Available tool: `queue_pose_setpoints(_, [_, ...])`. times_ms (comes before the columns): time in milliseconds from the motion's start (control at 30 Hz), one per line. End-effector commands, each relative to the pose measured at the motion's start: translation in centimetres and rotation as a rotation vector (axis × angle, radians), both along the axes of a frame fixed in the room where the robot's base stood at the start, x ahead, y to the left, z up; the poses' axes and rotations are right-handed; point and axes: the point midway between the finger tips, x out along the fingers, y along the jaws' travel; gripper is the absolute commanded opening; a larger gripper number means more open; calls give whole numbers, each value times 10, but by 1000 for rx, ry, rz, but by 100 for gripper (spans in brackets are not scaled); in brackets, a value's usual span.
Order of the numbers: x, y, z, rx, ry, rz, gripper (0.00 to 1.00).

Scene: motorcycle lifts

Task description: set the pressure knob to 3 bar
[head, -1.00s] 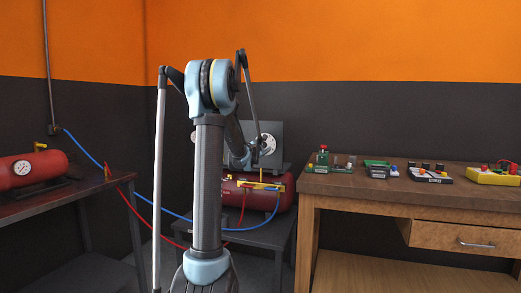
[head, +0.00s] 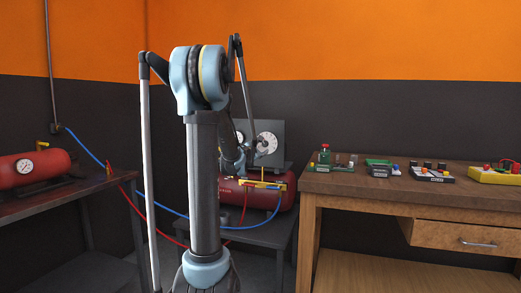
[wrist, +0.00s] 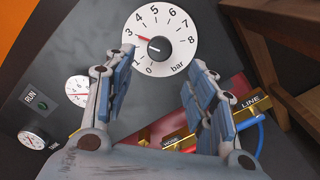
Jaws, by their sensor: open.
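The pressure dial is a round white face (wrist: 178,28) marked 0 to 8 bar, with a dark hub (wrist: 159,45) at its middle. Its red pointer (wrist: 143,40) points left and slightly up, near the 3, seemingly just on the 2 side of it. In the head view the dial (head: 268,143) is on a grey panel behind my arm. My gripper (wrist: 158,63) is open and empty, its fingers apart below the dial, on either side of its lower part in the wrist view. I cannot tell whether they touch it.
A smaller gauge (wrist: 77,90), another gauge (wrist: 33,139) and a RUN label (wrist: 35,98) are left of the gripper on the panel. Brass fittings (wrist: 180,138) and a red tank (head: 230,193) are below. A wooden workbench (head: 400,193) stands to the right.

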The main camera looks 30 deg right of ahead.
Motion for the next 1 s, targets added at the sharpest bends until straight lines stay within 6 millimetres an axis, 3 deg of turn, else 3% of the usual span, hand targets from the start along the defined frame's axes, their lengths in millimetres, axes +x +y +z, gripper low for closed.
queue_pose_setpoints(300, [-19,23,0,0,0,1,51])
queue_pose_setpoints(1000, [-24,29,0,18,-14,-5,51])
